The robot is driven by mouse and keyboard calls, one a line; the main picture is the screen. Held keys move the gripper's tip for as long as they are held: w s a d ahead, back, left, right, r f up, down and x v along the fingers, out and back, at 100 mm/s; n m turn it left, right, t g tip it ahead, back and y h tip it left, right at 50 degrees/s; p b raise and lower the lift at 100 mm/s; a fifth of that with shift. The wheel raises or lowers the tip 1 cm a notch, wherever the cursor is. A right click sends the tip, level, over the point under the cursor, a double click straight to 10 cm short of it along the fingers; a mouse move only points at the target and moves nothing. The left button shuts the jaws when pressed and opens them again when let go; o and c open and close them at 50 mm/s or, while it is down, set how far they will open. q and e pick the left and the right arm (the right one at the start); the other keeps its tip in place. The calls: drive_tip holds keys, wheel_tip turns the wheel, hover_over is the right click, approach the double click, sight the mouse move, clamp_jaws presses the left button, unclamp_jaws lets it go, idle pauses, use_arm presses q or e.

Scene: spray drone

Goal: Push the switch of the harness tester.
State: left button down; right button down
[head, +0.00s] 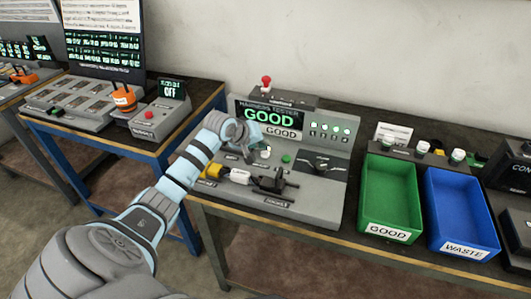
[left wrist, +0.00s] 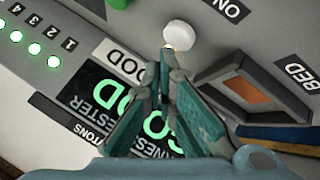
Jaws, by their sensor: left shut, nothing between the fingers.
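The grey harness tester (head: 325,165) stands on the middle table with a lit screen (head: 268,116) reading GOOD and a row of lit lamps. A small white round-capped switch (left wrist: 178,36) shows in the left wrist view, near an ON label (left wrist: 235,9). In the head view it is a small pale spot (head: 267,150) beside my gripper. My left gripper (head: 252,158) is shut and empty over the tester's panel. In the left wrist view its closed fingertips (left wrist: 172,62) point at the switch, just below it in the picture; I cannot tell if they touch. My right gripper is not in view.
A yellow and white connector (head: 238,176) and a black connector (head: 275,182) lie at the tester's front. A green button (head: 286,158) is right of my gripper. A green GOOD bin (head: 388,234) and a blue WASTE bin (head: 464,248) stand right. A red-topped lamp (head: 266,82) stands behind.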

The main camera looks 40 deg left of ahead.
use_arm(q)
drive_tip(key=shift+s+f, duration=0.1)
drive_tip(key=shift+f, duration=0.3)
drive_tip(key=shift+f, duration=0.2)
idle(0.4)
drive_tip(key=shift+p, duration=0.3)
drive_tip(key=shift+r+p, duration=0.75)
drive_tip(key=shift+p, duration=0.35)
drive_tip(key=shift+f, duration=0.1)
